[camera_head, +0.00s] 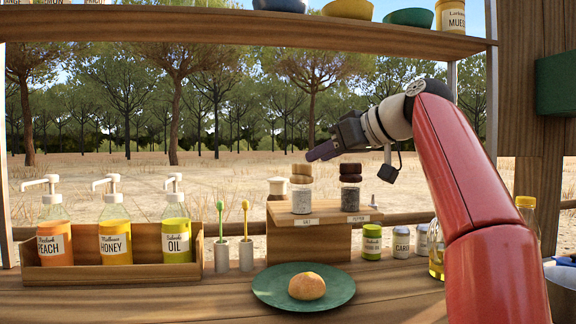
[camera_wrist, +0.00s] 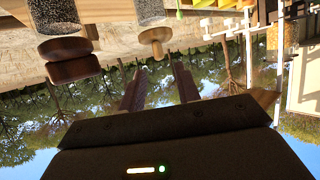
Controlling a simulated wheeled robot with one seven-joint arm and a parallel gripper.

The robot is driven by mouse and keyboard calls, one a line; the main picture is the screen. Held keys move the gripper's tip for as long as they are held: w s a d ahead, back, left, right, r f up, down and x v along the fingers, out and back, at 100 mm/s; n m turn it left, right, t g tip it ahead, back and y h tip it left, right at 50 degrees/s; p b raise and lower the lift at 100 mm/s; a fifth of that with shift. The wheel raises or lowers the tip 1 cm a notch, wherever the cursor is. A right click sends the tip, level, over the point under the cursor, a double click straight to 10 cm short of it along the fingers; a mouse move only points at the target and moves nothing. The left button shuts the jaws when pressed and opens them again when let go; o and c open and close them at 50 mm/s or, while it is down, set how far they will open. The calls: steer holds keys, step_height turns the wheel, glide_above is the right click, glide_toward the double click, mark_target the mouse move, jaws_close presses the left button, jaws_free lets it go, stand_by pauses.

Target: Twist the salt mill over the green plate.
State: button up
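The salt mill (camera_head: 302,199) stands upright on a wooden stand over the label SALT, with a pale wooden top and a clear body with white contents. In the wrist view its pale knob (camera_wrist: 155,36) lies beyond my fingertips, roughly in line with the gap between them. The green plate (camera_head: 268,291) lies on the counter in front of the stand, with a round bread roll (camera_head: 307,286) on it. My gripper (camera_head: 312,154) is just above the mill tops, near the salt mill. In the wrist view its fingers (camera_wrist: 157,75) are apart with nothing between them.
The dark-topped pepper mill (camera_head: 350,198) stands close to the right of the salt mill. Pump bottles in a wooden box (camera_head: 115,272) and two grey cups (camera_head: 234,256) with utensils stand left. Small jars (camera_head: 372,243) stand right. A shelf (camera_head: 240,27) with bowls runs above.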

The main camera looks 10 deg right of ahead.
mark_target(302, 165)
steer(key=x, duration=0.6)
steer(key=shift+w+a+f, duration=0.2)
steer(key=shift+f, duration=0.05)
jaws_close()
